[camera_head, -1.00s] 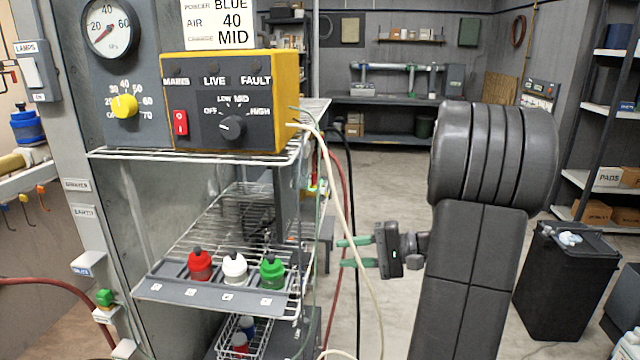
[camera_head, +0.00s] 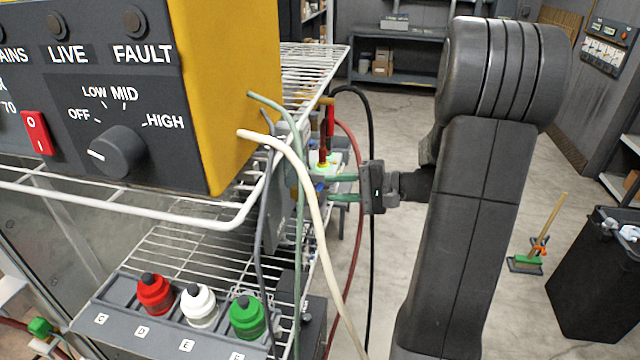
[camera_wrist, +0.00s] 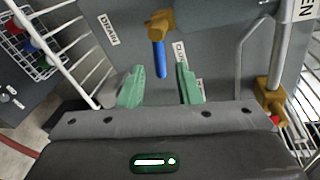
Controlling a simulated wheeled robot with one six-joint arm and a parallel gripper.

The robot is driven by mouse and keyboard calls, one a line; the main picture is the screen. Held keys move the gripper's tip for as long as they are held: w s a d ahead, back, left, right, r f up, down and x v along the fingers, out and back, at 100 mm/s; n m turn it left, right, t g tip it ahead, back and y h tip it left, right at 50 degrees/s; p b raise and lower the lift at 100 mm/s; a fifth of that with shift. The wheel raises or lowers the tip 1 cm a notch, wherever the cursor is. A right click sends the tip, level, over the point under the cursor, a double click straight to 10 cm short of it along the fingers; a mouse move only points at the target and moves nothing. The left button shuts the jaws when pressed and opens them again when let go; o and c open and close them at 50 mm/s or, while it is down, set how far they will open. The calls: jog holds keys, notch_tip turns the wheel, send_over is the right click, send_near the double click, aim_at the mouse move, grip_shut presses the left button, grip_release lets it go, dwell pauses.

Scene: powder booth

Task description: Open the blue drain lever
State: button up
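The blue drain lever (camera_wrist: 160,59) hangs from a brass valve (camera_wrist: 160,24) on a grey panel, beside a "DRAIN" label, in the wrist view. It points toward my gripper. My gripper (camera_wrist: 159,86) is open, with its two green fingertips apart and nothing between them. The lever's tip is just ahead of the gap, roughly midway between the fingers; I cannot tell whether they touch. In the head view my gripper (camera_head: 343,188) reaches left beside the wire rack, and the lever is largely hidden behind hoses there.
Another brass valve (camera_wrist: 270,96) with a red part is at the right in the wrist view. Hoses, including a cream one (camera_head: 303,180), hang close to my gripper. The yellow control box (camera_head: 240,90) stands on the wire shelf. Capped bottles (camera_head: 199,308) sit below.

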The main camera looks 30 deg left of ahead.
aim_at(319, 186)
jog(key=shift+p+x, duration=0.3)
jog(key=shift+x, duration=2)
jog(key=shift+s, duration=0.1)
grip_shut()
